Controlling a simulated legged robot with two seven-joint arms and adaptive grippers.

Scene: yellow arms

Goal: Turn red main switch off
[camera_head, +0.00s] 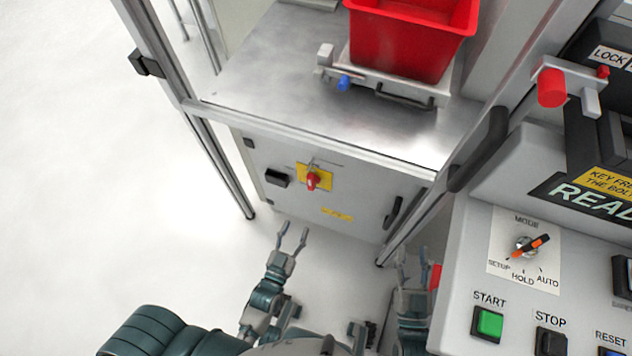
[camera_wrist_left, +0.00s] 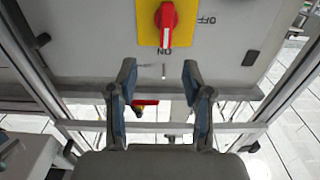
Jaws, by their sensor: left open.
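The red main switch (camera_head: 312,181) sits on a yellow plate (camera_head: 325,175) on the grey cabinet front. In the left wrist view the red handle (camera_wrist_left: 168,24) points down the picture to the ON mark on the panel; OFF is written to its right. My left gripper (camera_head: 292,230) is open and empty, in front of the cabinet and below the switch. In the left wrist view its fingertips (camera_wrist_left: 159,68) are spread, apart from the handle. My right gripper (camera_head: 412,257) is near the console's left edge, its fingers seemingly apart with nothing between them.
A control console (camera_head: 470,250) with a mode knob and buttons fills the right. Frame posts flank the cabinet. A black box (camera_head: 278,178) is left of the switch. The floor at left is clear.

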